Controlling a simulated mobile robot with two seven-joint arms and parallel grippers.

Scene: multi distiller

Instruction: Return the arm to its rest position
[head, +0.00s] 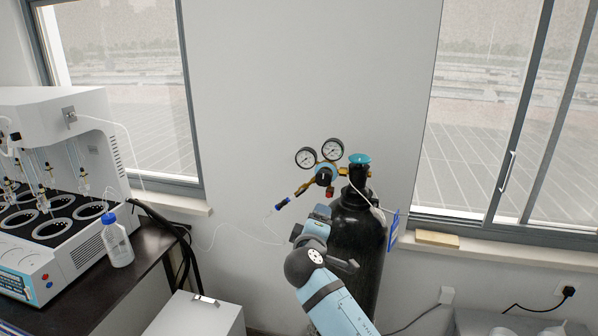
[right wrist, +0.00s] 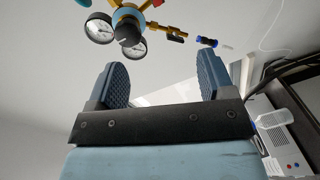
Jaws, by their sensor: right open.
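My right arm reaches up from the bottom of the head view, in front of a black gas cylinder (head: 362,240). My right gripper (head: 319,213) is near the cylinder's upper left side, below the regulator (head: 324,174) with its two round gauges. In the right wrist view my right gripper (right wrist: 163,82) has its two blue pads wide apart with nothing between them. The regulator (right wrist: 127,22) lies beyond the fingertips there, apart from them. The cylinder's teal top knob (head: 359,159) is in the head view. My left gripper is in neither view.
A white multi-position distiller (head: 60,130) stands on a dark bench (head: 105,285) at left, with a blue-capped bottle (head: 117,243) at its edge. A white cabinet (head: 195,318) is low in front. A thin tube runs from the regulator leftward. Windows flank the wall.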

